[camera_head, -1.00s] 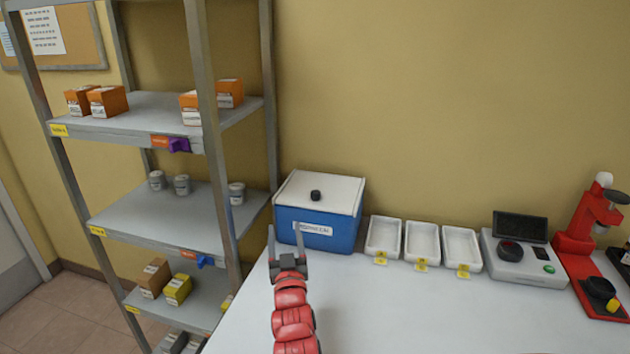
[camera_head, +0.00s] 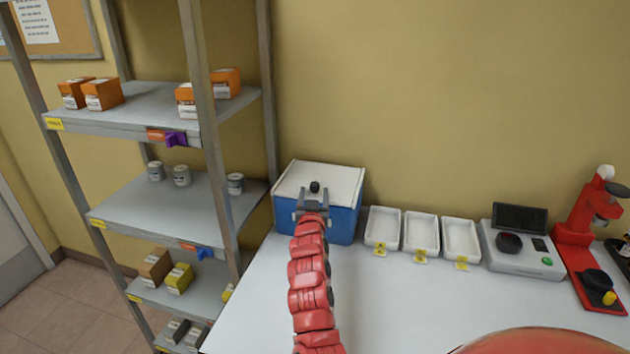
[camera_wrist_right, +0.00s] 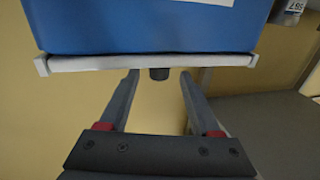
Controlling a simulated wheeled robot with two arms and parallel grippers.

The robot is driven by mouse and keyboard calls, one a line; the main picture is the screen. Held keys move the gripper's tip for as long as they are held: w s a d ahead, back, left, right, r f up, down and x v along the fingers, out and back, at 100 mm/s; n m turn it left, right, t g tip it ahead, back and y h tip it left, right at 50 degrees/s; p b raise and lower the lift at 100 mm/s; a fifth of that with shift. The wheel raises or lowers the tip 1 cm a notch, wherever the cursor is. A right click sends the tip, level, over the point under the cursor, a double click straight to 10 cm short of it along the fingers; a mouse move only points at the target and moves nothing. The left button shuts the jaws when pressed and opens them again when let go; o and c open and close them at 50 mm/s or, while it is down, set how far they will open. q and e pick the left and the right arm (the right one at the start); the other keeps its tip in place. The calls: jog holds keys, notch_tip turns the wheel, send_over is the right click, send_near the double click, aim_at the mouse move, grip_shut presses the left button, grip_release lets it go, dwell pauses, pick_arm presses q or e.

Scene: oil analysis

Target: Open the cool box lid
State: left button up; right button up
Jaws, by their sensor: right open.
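The cool box (camera_head: 345,226) is blue with a white lid (camera_head: 330,175), and the lid lies shut on it. A black knob (camera_head: 315,187) stands up from the lid. My right gripper (camera_head: 313,191) is open, with its fingers pointing toward the knob. In the right wrist view the box appears upside down. There the lid's white edge (camera_wrist_right: 100,63) and the knob (camera_wrist_right: 159,73) show, with the knob between the two fingertips of my right gripper (camera_wrist_right: 160,76). Whether the fingers touch it I cannot tell. My left gripper is not in view.
Several white trays (camera_head: 421,234) with yellow tags stand right of the box, followed by a grey device (camera_head: 520,258) and a red instrument (camera_head: 580,245). A grey shelf rack (camera_head: 150,195) stands close on the left. The front of the table (camera_head: 400,300) is clear.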

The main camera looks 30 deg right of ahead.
aim_at(315, 182)
jog(key=x, duration=0.6)
jog(key=shift+f+b, duration=0.1)
jog(key=shift+b, duration=0.25)
jog(key=shift+w+d, duration=0.3)
jog(key=shift+w, duration=0.05)
grip_shut()
dwell(0.8)
